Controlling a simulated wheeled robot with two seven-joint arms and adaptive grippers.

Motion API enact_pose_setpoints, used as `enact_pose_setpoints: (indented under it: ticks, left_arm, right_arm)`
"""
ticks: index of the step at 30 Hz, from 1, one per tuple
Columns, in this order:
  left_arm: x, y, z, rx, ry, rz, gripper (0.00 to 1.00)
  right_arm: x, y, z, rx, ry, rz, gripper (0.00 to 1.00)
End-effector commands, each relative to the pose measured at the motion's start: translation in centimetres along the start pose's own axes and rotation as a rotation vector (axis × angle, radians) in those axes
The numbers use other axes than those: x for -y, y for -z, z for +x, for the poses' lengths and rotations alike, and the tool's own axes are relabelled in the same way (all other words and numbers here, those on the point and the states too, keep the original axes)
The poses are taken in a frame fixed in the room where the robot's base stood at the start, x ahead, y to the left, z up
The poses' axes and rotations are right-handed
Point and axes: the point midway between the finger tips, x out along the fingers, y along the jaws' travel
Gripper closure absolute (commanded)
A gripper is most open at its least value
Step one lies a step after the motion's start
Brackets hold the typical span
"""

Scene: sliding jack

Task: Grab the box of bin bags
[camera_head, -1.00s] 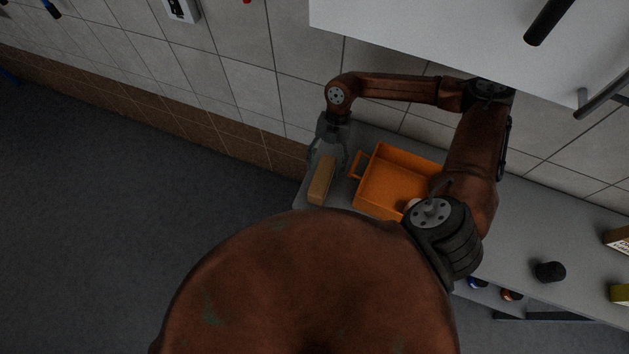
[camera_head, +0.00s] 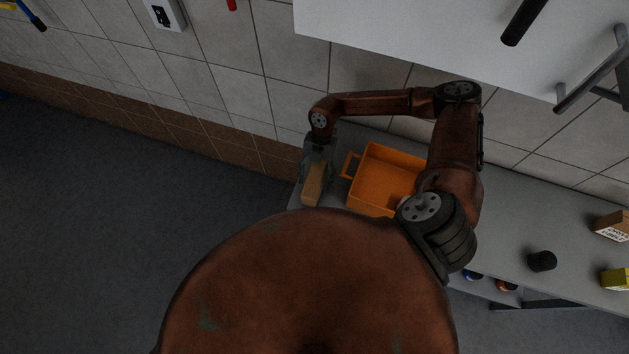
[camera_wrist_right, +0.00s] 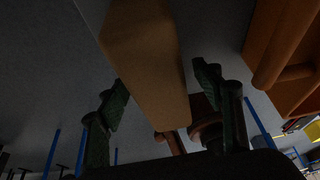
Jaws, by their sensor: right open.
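A plain tan box (camera_head: 313,186), the likely box of bin bags, lies at the left end of the grey shelf; no label can be read on it. It also shows in the right wrist view (camera_wrist_right: 148,62). My right gripper (camera_head: 317,166) is over the far end of this box. In the right wrist view its open fingers (camera_wrist_right: 162,86) stand either side of the box's near end, with gaps on both sides. My left gripper is not in view.
An orange tray (camera_head: 380,185) with a handle stands just right of the box. Further right are a black cylinder (camera_head: 541,261), a printed carton (camera_head: 612,226) and a yellow box (camera_head: 615,278). A tiled wall (camera_head: 300,85) runs behind, with a white cabinet (camera_head: 400,35) above.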

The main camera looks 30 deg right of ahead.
Motion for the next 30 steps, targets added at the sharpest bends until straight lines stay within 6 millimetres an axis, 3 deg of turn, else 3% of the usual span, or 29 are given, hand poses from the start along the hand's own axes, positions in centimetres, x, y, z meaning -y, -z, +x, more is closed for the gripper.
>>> enact_pose_setpoints:
  ticks: [24, 30]
  left_arm:
    - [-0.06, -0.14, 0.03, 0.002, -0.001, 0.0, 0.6]
    - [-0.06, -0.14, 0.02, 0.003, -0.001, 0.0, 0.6]
  right_arm:
    - [0.02, 0.0, -0.05, 0.0, 0.0, 0.0, 0.93]
    - [-0.02, 0.02, -0.1, 0.0, -0.001, 0.0, 0.94]
